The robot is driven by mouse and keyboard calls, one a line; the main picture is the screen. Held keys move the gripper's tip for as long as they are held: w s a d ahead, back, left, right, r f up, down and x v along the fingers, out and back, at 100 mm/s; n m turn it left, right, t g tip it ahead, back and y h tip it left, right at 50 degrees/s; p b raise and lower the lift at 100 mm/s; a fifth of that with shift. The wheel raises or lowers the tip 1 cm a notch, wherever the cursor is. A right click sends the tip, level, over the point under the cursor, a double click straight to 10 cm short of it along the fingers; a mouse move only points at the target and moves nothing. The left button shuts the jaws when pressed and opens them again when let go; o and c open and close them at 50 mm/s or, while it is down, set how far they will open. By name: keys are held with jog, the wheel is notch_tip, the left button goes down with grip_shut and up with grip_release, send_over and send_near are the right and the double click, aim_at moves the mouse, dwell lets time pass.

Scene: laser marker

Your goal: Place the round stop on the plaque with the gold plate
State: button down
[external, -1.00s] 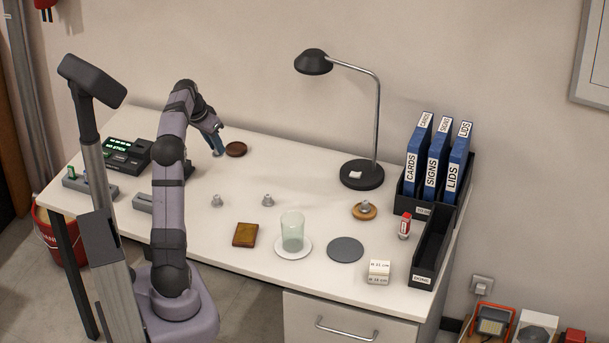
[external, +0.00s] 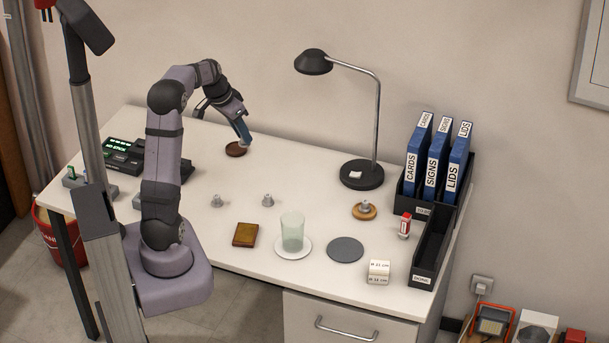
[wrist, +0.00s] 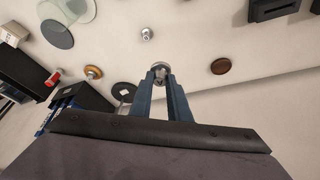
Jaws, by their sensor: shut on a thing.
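My gripper (external: 245,142) is shut on a small silver round stop, which shows at its fingertips in the wrist view (wrist: 160,68). It is above the back of the desk, close to a dark red-brown round plaque (external: 235,150). In the wrist view that plaque (wrist: 221,66) lies apart, right of the held stop. A brown square plaque (external: 245,235) lies near the front edge. A tan round plaque (external: 370,213) has a stop on it. Two more stops (external: 216,201) (external: 268,201) stand mid-desk. I cannot make out clearly which plaque has a gold plate.
A desk lamp (external: 362,175) stands right of my gripper. A glass (external: 292,230) on a white disc, a grey disc (external: 345,250) and a black tray (external: 432,248) are toward the front right. A dark device (external: 125,155) is at left. The desk's middle is mostly clear.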

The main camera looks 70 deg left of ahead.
jog(key=s+d+f+m+h+p, duration=0.1)
jog(key=s+d+f+m+p, duration=0.15)
jog(key=d, duration=0.45)
jog(key=m+h, duration=0.2)
jog(key=m, duration=0.4)
send_over(248, 234)
jog(key=s+a, duration=0.1)
notch_tip(248, 234, down, 6)
jog(key=shift+a+f+m+g+h+p, duration=0.1)
jog(key=shift+f+m+g+h+p, duration=0.35)
jog(key=shift+f+m, duration=1.55)
jog(key=shift+a+f+m+g+h+p, duration=0.1)
jog(key=shift+f+m+g+h, duration=0.85)
jog(key=shift+f, duration=1.7)
jog(key=shift+f+m+t+y, duration=0.3)
jog(key=shift+f+t, duration=0.2)
jog(key=shift+f, duration=0.05)
jog(key=shift+f, duration=0.15)
jog(key=c, duration=1.7)
grip_release()
jog(key=shift+o, duration=0.2)
